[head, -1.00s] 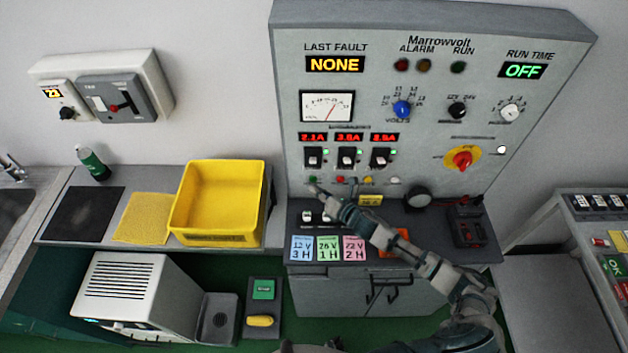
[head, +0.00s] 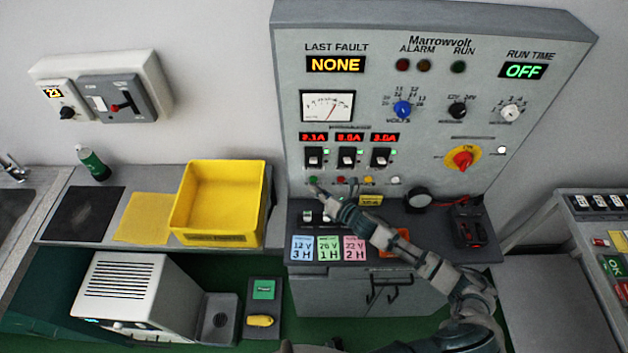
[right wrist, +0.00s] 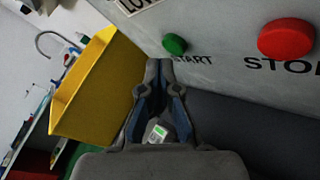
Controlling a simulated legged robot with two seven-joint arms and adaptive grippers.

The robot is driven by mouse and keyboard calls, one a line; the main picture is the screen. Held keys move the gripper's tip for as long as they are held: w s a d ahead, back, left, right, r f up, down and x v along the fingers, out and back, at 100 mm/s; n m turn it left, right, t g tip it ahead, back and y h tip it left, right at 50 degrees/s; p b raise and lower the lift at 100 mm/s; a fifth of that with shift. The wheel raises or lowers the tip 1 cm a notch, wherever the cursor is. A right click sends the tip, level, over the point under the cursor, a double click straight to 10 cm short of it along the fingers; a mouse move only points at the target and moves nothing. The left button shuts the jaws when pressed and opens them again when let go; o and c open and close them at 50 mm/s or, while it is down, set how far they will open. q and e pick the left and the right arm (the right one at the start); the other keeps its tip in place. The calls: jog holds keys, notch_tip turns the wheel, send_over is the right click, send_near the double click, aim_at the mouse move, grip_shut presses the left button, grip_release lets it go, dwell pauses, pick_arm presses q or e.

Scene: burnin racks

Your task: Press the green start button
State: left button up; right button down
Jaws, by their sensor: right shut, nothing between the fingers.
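The green start button (head: 313,180) is at the lower left of the grey panel's front. In the right wrist view the green button (right wrist: 175,44) shows above the START label. My right gripper (head: 315,189) is shut and empty, its tips close to the button. In the right wrist view the gripper tips (right wrist: 160,66) are just below and left of the button, with a small gap in the picture; I cannot tell the depth. The red stop button (right wrist: 286,38) is to the right. The RUN TIME display (head: 523,71) reads OFF. My left gripper is not in view.
A yellow bin (head: 262,205) stands on the shelf left of the panel. Toggle switches (head: 347,157) sit above the button row. Colored cards (head: 328,248) lie on the ledge below. A red rotary switch (head: 462,160) is at the right.

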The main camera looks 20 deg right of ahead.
jog(key=shift+w, duration=0.15)
jog(key=shift+w+r, duration=0.1)
jog(key=shift+w, duration=0.15)
jog(key=shift+w+d, duration=0.15)
jog(key=shift+w, duration=0.25)
dwell(0.7)
jog(key=shift+s+a+p, duration=0.2)
jog(key=shift+s+p, duration=0.15)
jog(key=shift+s, duration=0.5)
